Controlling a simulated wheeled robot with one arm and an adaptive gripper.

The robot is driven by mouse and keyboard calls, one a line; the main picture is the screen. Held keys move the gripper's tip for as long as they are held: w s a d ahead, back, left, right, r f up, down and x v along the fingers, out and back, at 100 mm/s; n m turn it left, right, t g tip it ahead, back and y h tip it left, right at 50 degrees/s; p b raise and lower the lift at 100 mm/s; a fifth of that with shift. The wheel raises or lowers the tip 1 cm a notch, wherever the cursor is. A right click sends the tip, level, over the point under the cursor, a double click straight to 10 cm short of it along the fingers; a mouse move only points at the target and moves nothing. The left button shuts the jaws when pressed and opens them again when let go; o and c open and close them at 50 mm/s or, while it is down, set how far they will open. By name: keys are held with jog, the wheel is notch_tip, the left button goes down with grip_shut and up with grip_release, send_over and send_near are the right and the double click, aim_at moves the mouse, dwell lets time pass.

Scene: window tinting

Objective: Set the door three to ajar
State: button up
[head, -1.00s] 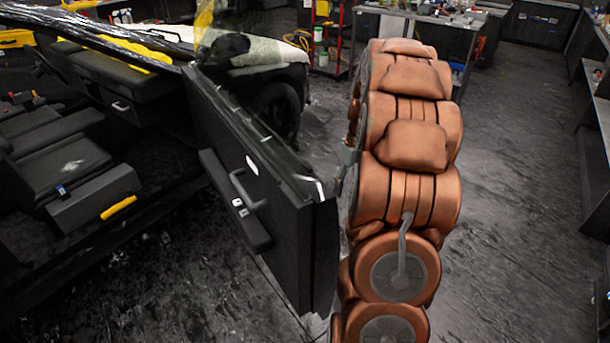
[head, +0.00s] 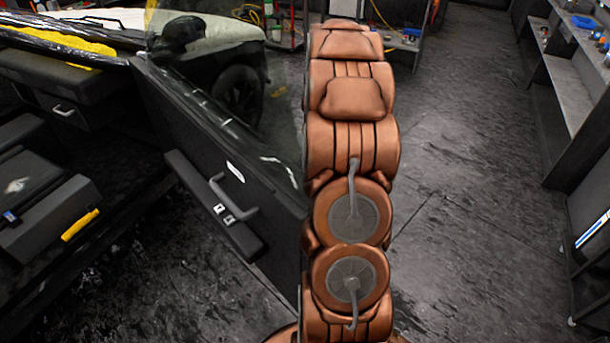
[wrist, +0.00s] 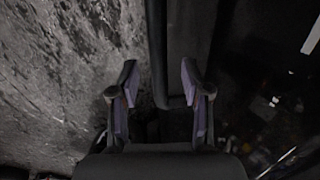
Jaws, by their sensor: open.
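A dark car door (head: 190,150) stands swung out from the car in the head view, with its inner side, a grey pull handle (head: 232,195) and two small white switches showing. Its free end is hidden behind my copper arm. No label shows which number this door has. In the wrist view my gripper (wrist: 158,78) is open, its two fingers apart. A dark long edge (wrist: 156,40), apparently the door's, runs down between the fingers. Whether either finger touches it I cannot tell. The head view does not show my gripper.
The car's open cabin (head: 45,195) with dark seats lies at the left. A pale car body with a wheel (head: 238,95) is behind the door. A workbench (head: 570,80) runs along the right. The dark floor (head: 470,200) between my arm and the bench is clear.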

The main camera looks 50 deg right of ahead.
jog(key=shift+a+f+p, duration=0.15)
jog(key=shift+f, duration=0.6)
jog(key=shift+a+f+p, duration=0.15)
jog(key=shift+f, duration=0.6)
grip_shut()
